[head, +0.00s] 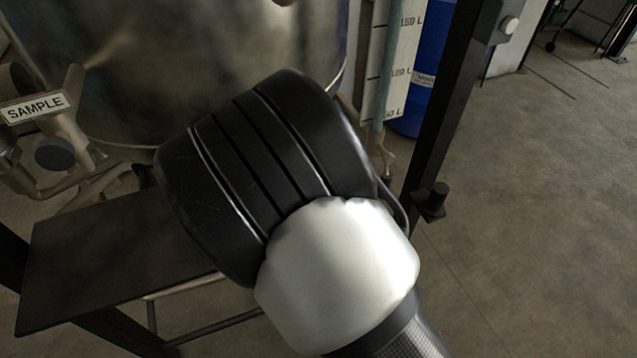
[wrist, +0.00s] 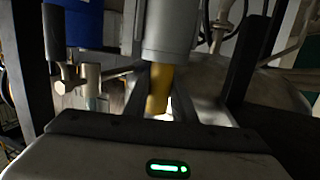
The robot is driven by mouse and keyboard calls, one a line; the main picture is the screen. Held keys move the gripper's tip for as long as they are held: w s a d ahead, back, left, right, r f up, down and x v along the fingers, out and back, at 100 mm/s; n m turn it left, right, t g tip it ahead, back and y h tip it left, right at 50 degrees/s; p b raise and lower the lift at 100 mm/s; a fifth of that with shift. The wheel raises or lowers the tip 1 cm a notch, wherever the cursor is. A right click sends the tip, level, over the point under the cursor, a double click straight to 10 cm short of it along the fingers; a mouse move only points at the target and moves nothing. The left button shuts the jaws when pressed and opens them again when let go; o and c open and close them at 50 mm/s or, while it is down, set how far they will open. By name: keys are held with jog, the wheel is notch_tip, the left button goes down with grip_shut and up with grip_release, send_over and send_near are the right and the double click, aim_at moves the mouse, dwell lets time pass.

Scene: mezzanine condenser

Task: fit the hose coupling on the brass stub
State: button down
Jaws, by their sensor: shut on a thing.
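In the wrist view my gripper (wrist: 165,78) is shut on a part between its two dark fingers, which I take to be the hose coupling. A smooth grey cylinder (wrist: 170,35) stands at the fingertips, and a narrower mustard-yellow piece (wrist: 158,88) shows between the fingers, in line with it. I cannot tell whether the yellow piece belongs to the coupling. No separate brass stub can be made out for certain. In the head view my own black and white arm links hide the gripper and what it holds.
A large steel tank (head: 180,65) fills the upper left, with a SAMPLE label (head: 36,106) on pipework beside it. A dark shelf (head: 105,255) lies below. A level gauge (head: 395,60), a black post (head: 450,100) and a blue drum (head: 428,75) stand right.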

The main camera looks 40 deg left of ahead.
jog(key=shift+f+b, duration=0.9)
jog(key=shift+f, duration=0.05)
jog(key=c, duration=1.4)
grip_release()
